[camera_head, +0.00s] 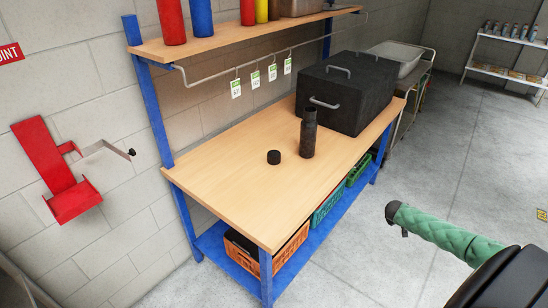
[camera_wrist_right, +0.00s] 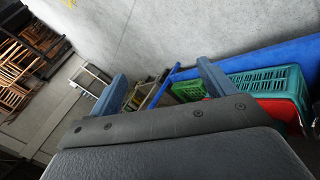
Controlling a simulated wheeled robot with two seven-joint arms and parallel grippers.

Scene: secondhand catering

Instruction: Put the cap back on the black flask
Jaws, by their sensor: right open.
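The black flask (camera_head: 308,138) stands upright on the wooden table, in front of the large black box. Its narrower neck points up. A short black round cap (camera_head: 274,157) lies on the table to the left of the flask, apart from it. My right gripper (camera_wrist_right: 161,76) shows only in the right wrist view. Its two blue fingers are wide apart with nothing between them. That view shows neither flask nor cap, so the gripper is away from both. My left gripper is not in view.
The wooden table (camera_head: 232,184) is clear at its near left. A black box (camera_head: 340,97) fills its far right. Above are a shelf (camera_head: 222,39) and a rail with tags. Crates stand below; a teal crate (camera_wrist_right: 268,86) shows in the wrist view. The floor (camera_head: 450,150) at right is open.

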